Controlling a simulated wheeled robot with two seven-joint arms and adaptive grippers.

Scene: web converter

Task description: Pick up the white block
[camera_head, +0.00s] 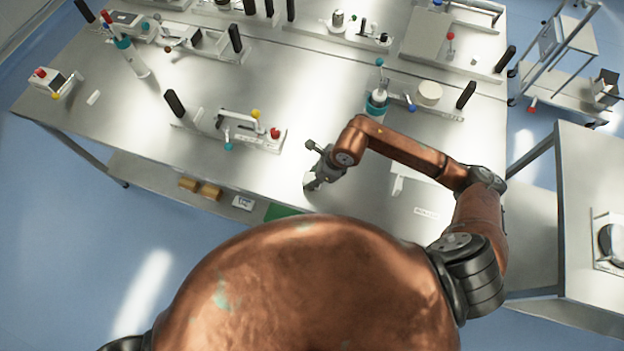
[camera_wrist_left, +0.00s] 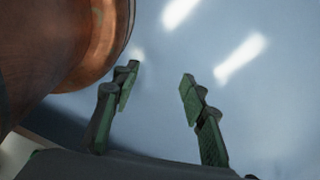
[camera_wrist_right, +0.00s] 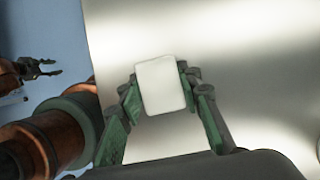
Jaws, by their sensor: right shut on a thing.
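The white block (camera_wrist_right: 161,86) is between the fingers of my right gripper (camera_wrist_right: 160,92) in the right wrist view. The fingers are shut on it from both sides. In the head view my right gripper (camera_head: 312,182) is over the front part of the steel table (camera_head: 270,182), near its front edge. The block is hard to make out there. How far it is above the tabletop, I cannot tell. My left gripper (camera_wrist_left: 157,90) is open and empty in the left wrist view, with only blue floor behind it.
A fixture with a yellow and a red knob (camera_head: 240,130) stands left of my right gripper. A round white part (camera_head: 429,93) sits on another fixture behind it. A red-button box (camera_head: 50,82) is at the left. A cart (camera_head: 565,60) and a second table (camera_head: 590,180) stand right.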

